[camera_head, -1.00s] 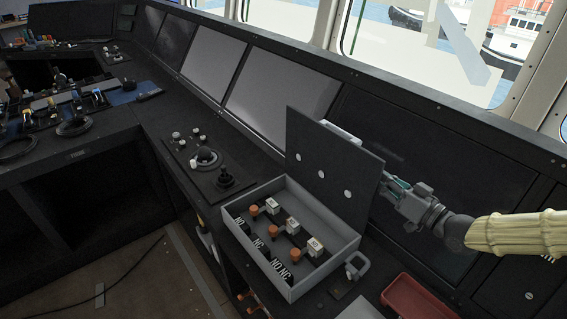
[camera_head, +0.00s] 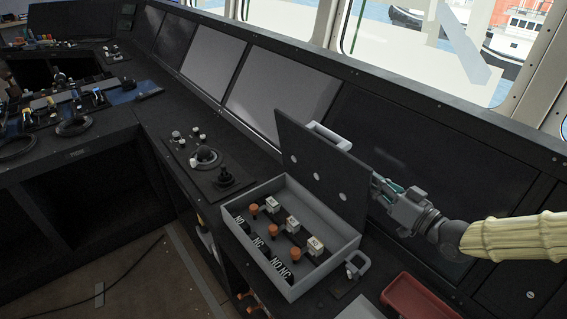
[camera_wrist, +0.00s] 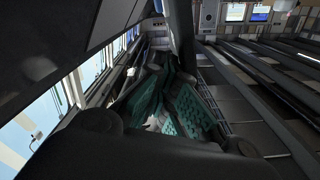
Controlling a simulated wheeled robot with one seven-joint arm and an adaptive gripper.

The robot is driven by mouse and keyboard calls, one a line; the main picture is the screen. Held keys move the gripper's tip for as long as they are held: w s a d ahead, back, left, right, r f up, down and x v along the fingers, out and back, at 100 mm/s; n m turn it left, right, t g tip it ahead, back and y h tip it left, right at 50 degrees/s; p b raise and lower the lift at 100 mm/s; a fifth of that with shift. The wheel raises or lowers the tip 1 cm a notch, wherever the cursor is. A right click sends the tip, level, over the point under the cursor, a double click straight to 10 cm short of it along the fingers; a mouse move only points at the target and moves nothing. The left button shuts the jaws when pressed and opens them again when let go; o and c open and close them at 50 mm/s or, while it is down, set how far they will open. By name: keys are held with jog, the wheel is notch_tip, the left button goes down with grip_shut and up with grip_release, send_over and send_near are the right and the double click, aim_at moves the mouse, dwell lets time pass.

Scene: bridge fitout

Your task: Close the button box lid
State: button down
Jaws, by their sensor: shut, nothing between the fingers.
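The grey button box (camera_head: 328,256) sits open on the console, with white blocks, orange buttons and NO and NC labels inside. Its dark lid (camera_head: 318,165) stands raised at the back edge, with pale round spots on its inner face and a light handle (camera_head: 328,137) behind its top. My gripper (camera_head: 376,182) is shut and empty, at the right edge of the lid and partly behind it; I cannot tell whether it touches. The wrist view shows the green finger pads (camera_wrist: 172,108) close together, with a dark panel at upper left.
A red tray (camera_head: 415,300) lies on the console at the right of the box. A joystick panel (camera_head: 207,160) is at its left. Sloped dark screens (camera_head: 285,82) and the window wall stand behind.

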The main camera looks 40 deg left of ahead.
aim_at(361, 195)
jog(key=shift+s+a+f+b, duration=0.1)
jog(key=shift+s+b, duration=0.05)
jog(key=shift+s, duration=0.6)
jog(key=shift+s+a+f+b, duration=0.1)
jog(key=shift+s+b, duration=0.05)
jog(key=shift+s, duration=0.6)
jog(key=shift+s+a+f+b, duration=0.1)
jog(key=shift+s+f+b, duration=0.1)
jog(key=shift+s, duration=0.2)
jog(key=shift+s+f+b, duration=0.1)
jog(key=shift+s+b, duration=0.1)
jog(key=shift+s, duration=0.15)
jog(key=shift+s+a, duration=0.1)
jog(key=shift+s, duration=0.65)
jog(key=s+b, duration=0.1)
jog(key=s+f, duration=0.1)
jog(key=s, duration=0.1)
jog(key=shift+a+f+b, duration=0.2)
jog(key=shift+b, duration=0.15)
